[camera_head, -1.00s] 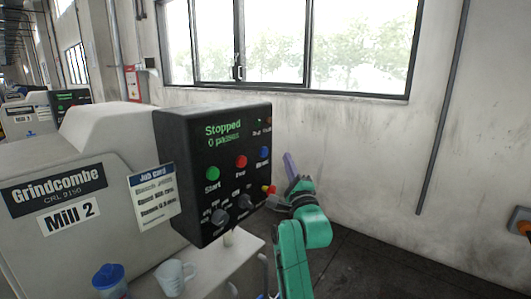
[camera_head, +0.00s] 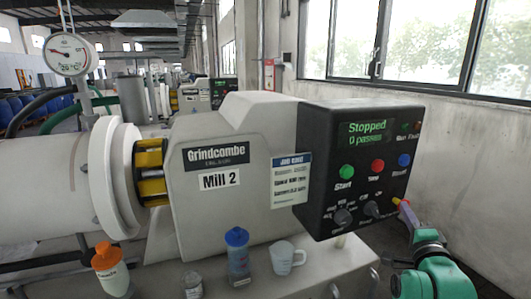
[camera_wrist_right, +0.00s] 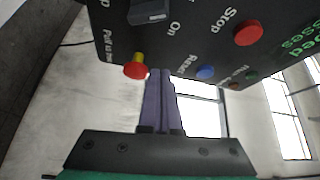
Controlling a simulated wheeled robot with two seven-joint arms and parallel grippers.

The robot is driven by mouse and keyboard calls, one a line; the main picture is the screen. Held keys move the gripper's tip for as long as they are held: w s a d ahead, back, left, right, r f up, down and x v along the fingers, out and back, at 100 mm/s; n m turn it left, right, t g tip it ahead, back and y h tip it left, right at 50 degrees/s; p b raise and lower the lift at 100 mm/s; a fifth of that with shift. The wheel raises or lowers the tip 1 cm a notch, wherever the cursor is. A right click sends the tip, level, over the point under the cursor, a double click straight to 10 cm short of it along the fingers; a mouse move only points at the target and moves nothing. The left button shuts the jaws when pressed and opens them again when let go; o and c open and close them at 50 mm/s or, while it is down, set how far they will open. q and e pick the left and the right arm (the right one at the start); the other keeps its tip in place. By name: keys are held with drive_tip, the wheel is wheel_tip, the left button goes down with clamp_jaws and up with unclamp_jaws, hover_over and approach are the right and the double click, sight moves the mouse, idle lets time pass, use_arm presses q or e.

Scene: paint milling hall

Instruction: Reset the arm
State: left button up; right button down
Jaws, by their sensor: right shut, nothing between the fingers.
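The right gripper (camera_head: 406,211) is beside the lower right edge of the black control panel (camera_head: 330,130) of Mill 2. Its purple fingers are together and empty, and they also show in the right wrist view (camera_wrist_right: 160,75). A red knob on a yellow collar (camera_wrist_right: 135,70) is close to the fingertips in the right wrist view; I cannot tell if they touch. The green arm (camera_head: 440,278) behind the gripper is mine. The panel's display (camera_head: 367,132) reads "Stopped". My left gripper is not in view.
Below the panel, a blue-lidded bottle (camera_head: 238,260), a white mug (camera_head: 284,259) and a small jar (camera_head: 192,286) stand on a light ledge. An orange-capped bottle (camera_head: 112,275) is further left. Bare wall and floor lie right of the panel.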

drive_tip(key=s+a+f+n+g+y, duration=0.2)
drive_tip(key=s+a+f+n+g, duration=0.3)
drive_tip(key=f, duration=0.4)
drive_tip(key=s+a+f+n+g+y, duration=0.2)
drive_tip(key=s+a+f+n, duration=0.2)
drive_tip(key=f+n, duration=0.4)
drive_tip(key=s+a+f+n+g+y, duration=0.1)
drive_tip(key=s+a+f+n+g, duration=0.25)
drive_tip(key=s+f, duration=0.35)
drive_tip(key=s+a+f+n+g, duration=0.3)
drive_tip(key=s+f+n+g, duration=0.25)
drive_tip(key=s, duration=0.45)
wheel_tip(320, 180, down, 23)
drive_tip(key=s, duration=0.3)
drive_tip(key=s+d+f+g, duration=0.1)
drive_tip(key=s+d+f, duration=0.1)
drive_tip(key=s+f, duration=1.1)
drive_tip(key=s, duration=0.2)
drive_tip(key=shift+s+d+f+m, duration=0.15)
drive_tip(key=shift+s+d+m, duration=0.15)
drive_tip(key=shift+s+d, duration=0.1)
